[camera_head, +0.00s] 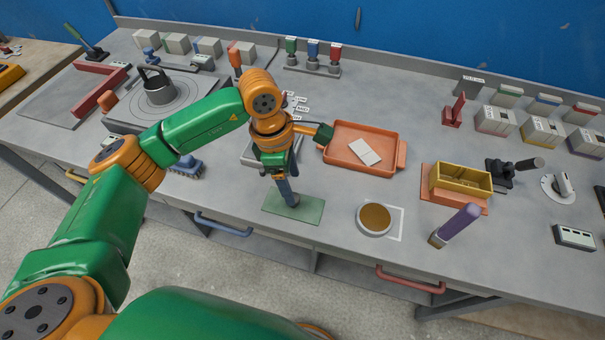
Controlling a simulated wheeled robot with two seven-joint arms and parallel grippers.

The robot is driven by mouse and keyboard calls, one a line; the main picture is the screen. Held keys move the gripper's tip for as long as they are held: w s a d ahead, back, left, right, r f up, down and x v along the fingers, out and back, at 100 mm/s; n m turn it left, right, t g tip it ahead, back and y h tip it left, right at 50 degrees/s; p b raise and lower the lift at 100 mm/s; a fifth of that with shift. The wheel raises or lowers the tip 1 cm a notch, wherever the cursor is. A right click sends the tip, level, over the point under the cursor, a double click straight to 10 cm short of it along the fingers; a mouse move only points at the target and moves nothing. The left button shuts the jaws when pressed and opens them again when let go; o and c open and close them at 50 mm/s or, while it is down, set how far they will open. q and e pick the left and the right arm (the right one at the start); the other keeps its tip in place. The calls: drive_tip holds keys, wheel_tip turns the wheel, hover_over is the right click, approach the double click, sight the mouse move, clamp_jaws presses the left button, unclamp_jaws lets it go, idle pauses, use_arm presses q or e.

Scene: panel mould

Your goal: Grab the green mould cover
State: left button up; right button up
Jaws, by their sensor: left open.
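A flat green plate (312,212), which looks like the green mould cover, lies on the grey table near its front edge, left of the round dish. My left gripper (289,200) points down over the plate's middle and is open. Dark blue upright parts show at the gripper's tip; I cannot tell whether they are fingers or a handle on the cover. The gripper and wrist hide part of the plate's back half. I cannot tell whether the fingers touch it. My right gripper is not in view.
An orange tray (340,151) with a white card stands behind the plate. A round brown-filled dish (374,218) and a yellow box mould (461,179) are to the right. A kettle (158,90) is at the left.

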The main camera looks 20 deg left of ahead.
sight(307, 209)
use_arm(q)
drive_tip(key=shift+w+a+f+y, duration=0.15)
drive_tip(key=shift+w+a+y, duration=0.15)
drive_tip(key=shift+w+a, duration=0.3)
drive_tip(key=s+f+p, duration=0.1)
drive_tip(key=s+d+f+p, duration=0.1)
drive_tip(key=p, duration=0.1)
drive_tip(key=shift+s+d+f, duration=0.15)
drive_tip(key=shift+f, duration=0.2)
wheel_tip(307, 209, down, 3)
drive_tip(key=shift+d+r, duration=0.1)
drive_tip(key=shift+r, duration=0.05)
drive_tip(key=shift+w+f, duration=0.35)
drive_tip(key=shift+w, duration=0.1)
drive_tip(key=shift+s+r, duration=0.15)
drive_tip(key=shift+s, duration=0.05)
clamp_jaws()
drive_tip(key=shift+w, duration=0.1)
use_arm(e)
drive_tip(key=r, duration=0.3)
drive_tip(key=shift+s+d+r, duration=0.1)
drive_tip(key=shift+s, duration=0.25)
